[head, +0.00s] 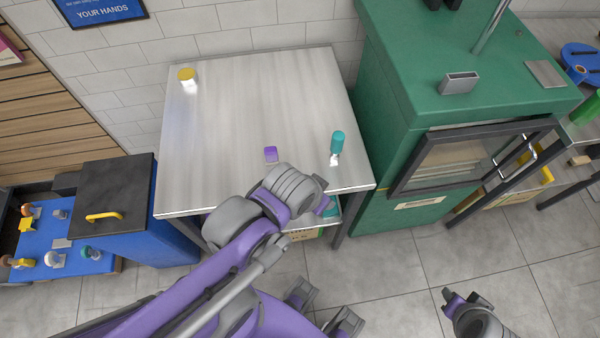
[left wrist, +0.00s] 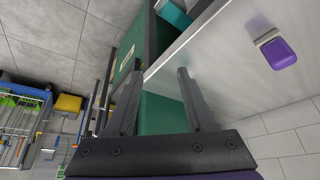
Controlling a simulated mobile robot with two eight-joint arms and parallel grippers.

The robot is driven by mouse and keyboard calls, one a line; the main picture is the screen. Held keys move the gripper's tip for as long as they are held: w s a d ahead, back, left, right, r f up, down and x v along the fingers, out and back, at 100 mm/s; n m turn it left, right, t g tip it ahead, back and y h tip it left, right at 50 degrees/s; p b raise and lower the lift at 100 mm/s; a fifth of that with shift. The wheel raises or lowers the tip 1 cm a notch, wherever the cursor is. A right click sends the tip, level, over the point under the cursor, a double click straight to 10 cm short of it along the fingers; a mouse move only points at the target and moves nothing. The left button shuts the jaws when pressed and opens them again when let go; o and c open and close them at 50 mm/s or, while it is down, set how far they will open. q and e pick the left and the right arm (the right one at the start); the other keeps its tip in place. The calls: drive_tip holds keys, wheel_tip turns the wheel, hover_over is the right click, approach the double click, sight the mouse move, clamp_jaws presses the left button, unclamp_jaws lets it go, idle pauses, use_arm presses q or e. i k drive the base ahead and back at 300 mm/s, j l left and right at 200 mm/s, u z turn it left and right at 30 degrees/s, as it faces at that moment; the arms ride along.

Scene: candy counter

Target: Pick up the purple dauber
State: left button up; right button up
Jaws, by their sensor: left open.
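A teal dauber (head: 337,144) stands to the right on the metal table (head: 230,120), and a yellow one (head: 187,76) at the back left. A green cabinet (head: 400,70) with a framed door borders the right side. A blue bin (head: 155,225) stands left. The table's middle is clear.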

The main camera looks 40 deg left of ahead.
sight(271, 156)
drive_tip(key=k+u, duration=0.15)
drive_tip(key=u, duration=1.5)
drive_tip(key=z, duration=1.25)
drive_tip(key=u, duration=1.25)
drive_tip(key=i+l, duration=0.1)
drive_tip(key=l, duration=0.6)
drive_tip(key=i+u, duration=0.05)
